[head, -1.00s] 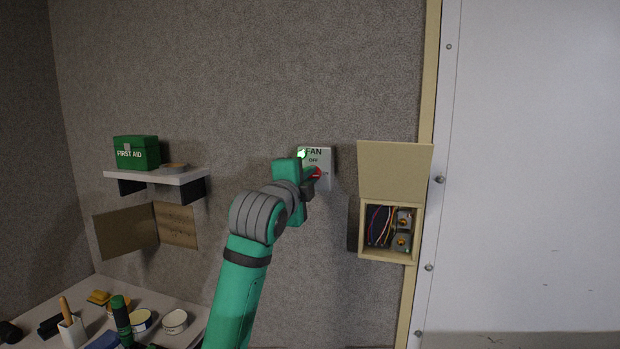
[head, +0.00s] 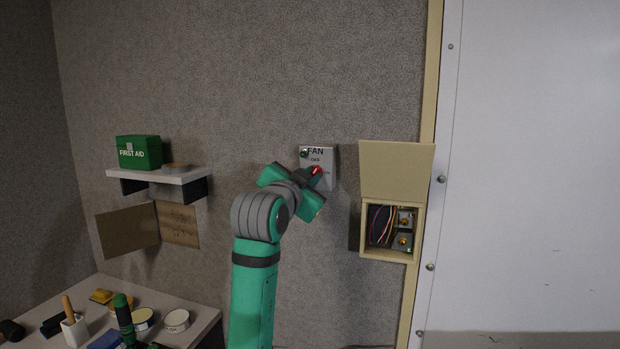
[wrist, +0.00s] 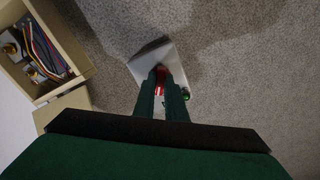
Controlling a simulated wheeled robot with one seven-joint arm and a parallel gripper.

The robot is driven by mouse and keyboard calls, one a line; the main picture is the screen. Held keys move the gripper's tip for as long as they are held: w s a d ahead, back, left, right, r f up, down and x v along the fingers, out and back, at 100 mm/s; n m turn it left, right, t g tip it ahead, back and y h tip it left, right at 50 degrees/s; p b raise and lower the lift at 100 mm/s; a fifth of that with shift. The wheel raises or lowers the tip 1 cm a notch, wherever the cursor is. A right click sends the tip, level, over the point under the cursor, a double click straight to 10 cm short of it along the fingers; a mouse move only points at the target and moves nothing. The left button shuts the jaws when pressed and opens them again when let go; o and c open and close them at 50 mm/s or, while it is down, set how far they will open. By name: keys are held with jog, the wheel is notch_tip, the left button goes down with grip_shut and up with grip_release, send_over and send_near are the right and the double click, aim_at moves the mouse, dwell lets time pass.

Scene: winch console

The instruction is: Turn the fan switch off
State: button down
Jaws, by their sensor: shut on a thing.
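The fan switch plate (head: 323,180) is a light panel on the wall, marked FAN and OFF, with a second label partly hidden. Its red knob (head: 317,171) is in the grip of my gripper (head: 313,173), whose fingers are closed on it. The indicator lamp (head: 304,153) at the plate's upper left looks dark green and unlit. In the wrist view the plate (wrist: 150,62) appears tilted, and the red knob (wrist: 160,76) shows between my two fingertips (wrist: 162,88). My gripper's body is rolled to a slant in the head view. The knob's exact pointing direction is hidden.
An open junction box (head: 392,232) with wires is right of the plate, its lid (head: 396,171) raised. A shelf (head: 160,176) with a green first aid box (head: 138,152) is at left. A cluttered bench (head: 200,322) is lower left.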

jog(key=n, duration=0.6)
jog(key=shift+d+r, duration=0.1)
jog(key=shift+d, duration=0.05)
jog(key=shift+n, duration=0.4)
jog(key=c, duration=1.8)
grip_release()
jog(key=v, duration=1.1)
jog(key=shift+w, duration=0.2)
